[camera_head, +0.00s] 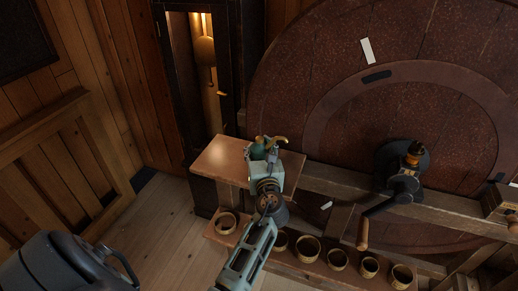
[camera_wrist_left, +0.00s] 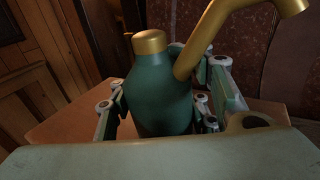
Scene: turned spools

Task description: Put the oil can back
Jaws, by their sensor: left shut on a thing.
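The oil can (camera_wrist_left: 158,98) is dark green with a brass cap and a bent brass spout. In the left wrist view it stands upright between the fingers of my left gripper (camera_wrist_left: 165,112), which is shut on it. In the head view the oil can (camera_head: 257,152) is small and partly hidden by my left gripper (camera_head: 262,155). It is over the right part of a small wooden tabletop (camera_head: 222,157). I cannot tell whether its base touches the wood. My right gripper is not in view.
A lower shelf holds several small round wooden cups (camera_head: 307,247). A large brown wheel (camera_head: 300,85) stands behind, with a black crank (camera_head: 403,188) at the right. A dark clock case (camera_head: 172,95) stands behind the tabletop. The tabletop's left part is clear.

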